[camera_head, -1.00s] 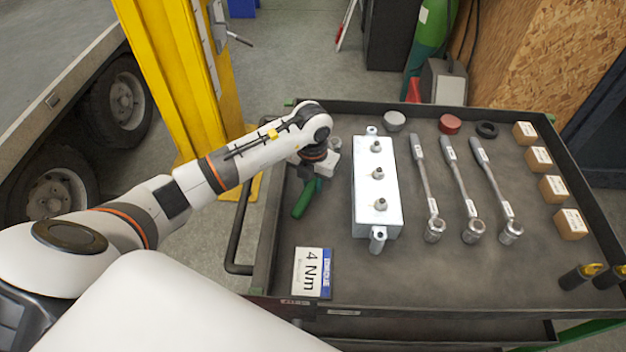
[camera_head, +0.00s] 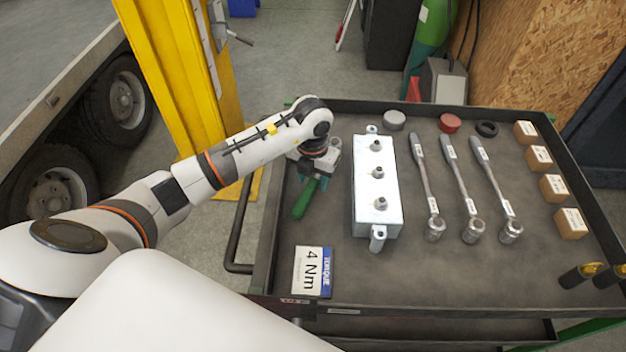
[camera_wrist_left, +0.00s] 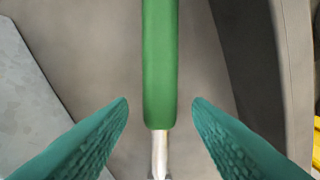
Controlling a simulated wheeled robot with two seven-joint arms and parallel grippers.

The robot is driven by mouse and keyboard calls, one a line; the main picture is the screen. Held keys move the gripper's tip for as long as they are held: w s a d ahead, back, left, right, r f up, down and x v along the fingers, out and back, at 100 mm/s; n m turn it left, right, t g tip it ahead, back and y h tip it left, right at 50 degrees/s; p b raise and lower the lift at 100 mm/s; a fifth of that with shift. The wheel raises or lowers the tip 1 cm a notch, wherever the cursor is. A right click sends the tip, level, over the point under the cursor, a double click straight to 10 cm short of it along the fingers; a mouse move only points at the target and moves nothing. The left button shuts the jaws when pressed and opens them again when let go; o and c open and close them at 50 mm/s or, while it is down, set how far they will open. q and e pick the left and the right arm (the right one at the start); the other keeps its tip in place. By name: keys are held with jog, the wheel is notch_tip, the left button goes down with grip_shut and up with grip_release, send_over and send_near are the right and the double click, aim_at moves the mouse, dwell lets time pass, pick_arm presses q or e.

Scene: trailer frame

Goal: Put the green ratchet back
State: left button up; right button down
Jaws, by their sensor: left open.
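The green ratchet (camera_head: 306,198) lies on the left side of the cart's tray, with its green handle toward the front. Its far end is hidden under my left gripper (camera_head: 313,181) in the head view. In the left wrist view the green handle (camera_wrist_left: 160,65) runs down the middle, and its metal shaft (camera_wrist_left: 159,153) shows at the bottom. My left gripper (camera_wrist_left: 160,103) is open, with one teal finger on each side of the ratchet and a gap on both sides. My right gripper is not in view.
A metal block (camera_head: 377,190) with several fittings stands just right of the ratchet. Several silver wrenches (camera_head: 465,190) lie further right, with small boxes (camera_head: 553,188) at the right edge. A 4 Nm card (camera_head: 311,271) lies in front. The tray's front middle is clear.

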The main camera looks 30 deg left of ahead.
aim_at(312, 183)
pick_arm(q)
notch_tip(312, 183, up, 11)
jog(key=shift+s+f+b, duration=0.15)
jog(key=shift+s+b, duration=0.05)
jog(key=shift+b, duration=0.25)
dwell(0.3)
